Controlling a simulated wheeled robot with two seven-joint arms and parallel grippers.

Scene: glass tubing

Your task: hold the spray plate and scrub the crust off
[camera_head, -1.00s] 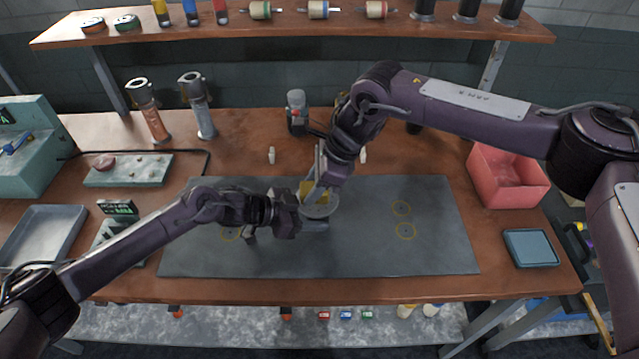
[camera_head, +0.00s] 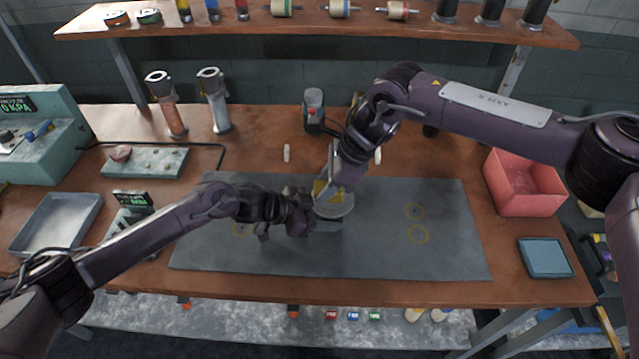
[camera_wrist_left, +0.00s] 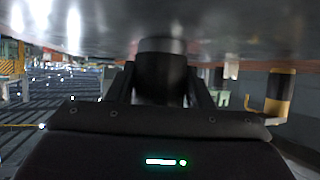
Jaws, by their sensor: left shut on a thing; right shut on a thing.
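The spray plate (camera_head: 336,211) is a pale round disc held above the grey mat near its middle. My left gripper (camera_head: 312,222) comes in from the left and is shut on the plate's dark holder. In the left wrist view a dark cylinder (camera_wrist_left: 162,75) sits between the fingers, under a shiny grey surface (camera_wrist_left: 200,25). My right gripper (camera_head: 332,180) is shut on a yellow scrubbing piece (camera_head: 320,188) at the top of the plate. I cannot tell whether it presses on the plate. The crust is too small to make out.
The grey mat (camera_head: 390,250) has yellow ring marks and free room to the right. A red bin (camera_head: 525,190) and a blue-grey pad (camera_head: 545,258) stand at the right. A metal tray (camera_head: 55,225) lies left. Two tube holders and a dark cup (camera_head: 314,115) stand behind.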

